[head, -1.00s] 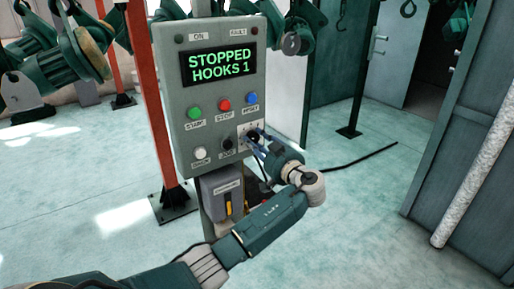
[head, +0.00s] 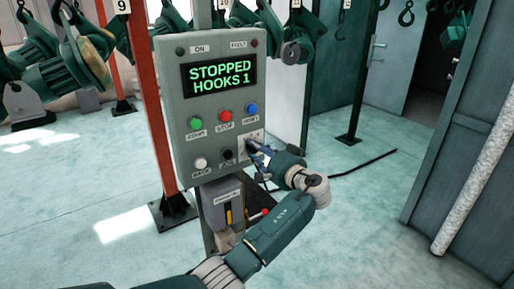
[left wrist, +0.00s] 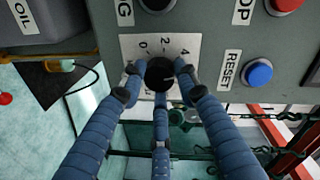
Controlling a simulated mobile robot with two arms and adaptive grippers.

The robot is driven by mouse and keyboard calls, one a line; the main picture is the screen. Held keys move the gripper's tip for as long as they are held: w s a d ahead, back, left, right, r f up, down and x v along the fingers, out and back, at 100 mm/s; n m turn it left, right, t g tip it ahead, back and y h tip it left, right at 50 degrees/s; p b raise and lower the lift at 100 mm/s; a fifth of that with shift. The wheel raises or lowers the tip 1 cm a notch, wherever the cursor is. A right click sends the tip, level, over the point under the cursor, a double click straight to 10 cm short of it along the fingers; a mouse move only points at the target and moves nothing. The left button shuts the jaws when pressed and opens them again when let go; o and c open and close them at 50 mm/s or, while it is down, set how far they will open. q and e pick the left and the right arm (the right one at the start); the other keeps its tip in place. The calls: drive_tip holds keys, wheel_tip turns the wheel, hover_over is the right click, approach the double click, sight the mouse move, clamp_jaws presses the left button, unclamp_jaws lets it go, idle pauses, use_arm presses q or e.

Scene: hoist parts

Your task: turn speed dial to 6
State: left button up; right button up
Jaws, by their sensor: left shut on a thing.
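The speed dial is a small black knob (left wrist: 159,73) on a white scale plate (left wrist: 133,47) in the left wrist view. The numbers 0, 2 and 4 show on the plate; the rest of the scale is hidden by my fingers. I cannot tell for sure where the pointer stands. My left gripper (left wrist: 160,84) has its blue fingers shut around the knob. In the head view, my left gripper (head: 255,150) is at the lower right of the grey control panel (head: 170,100) and mostly covers the dial. The display (head: 219,75) reads STOPPED, HOOKS 1. My right gripper is not in view.
Green (head: 194,124), red (head: 225,115) and blue (head: 251,109) buttons sit above the dial. A white button (head: 200,163) and a black knob (head: 227,155) are to its left. A grey box (head: 220,202) hangs below. Open floor lies to the right.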

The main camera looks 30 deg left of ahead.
use_arm(q)
drive_tip(key=shift+w+r+m+p, duration=0.1)
drive_tip(key=shift+r+m+p, duration=0.15)
drive_tip(key=shift+m, duration=0.35)
drive_tip(key=shift+w+r+m+p, duration=0.1)
drive_tip(key=shift+m+p, duration=0.1)
drive_tip(key=shift+m, duration=0.4)
drive_tip(key=o, duration=1)
drive_tip(key=shift+o, duration=0.8)
drive_tip(key=shift+f, duration=0.25)
drive_tip(key=shift+d, duration=0.1)
drive_tip(key=v, duration=1.2)
drive_tip(key=shift+w, duration=0.1)
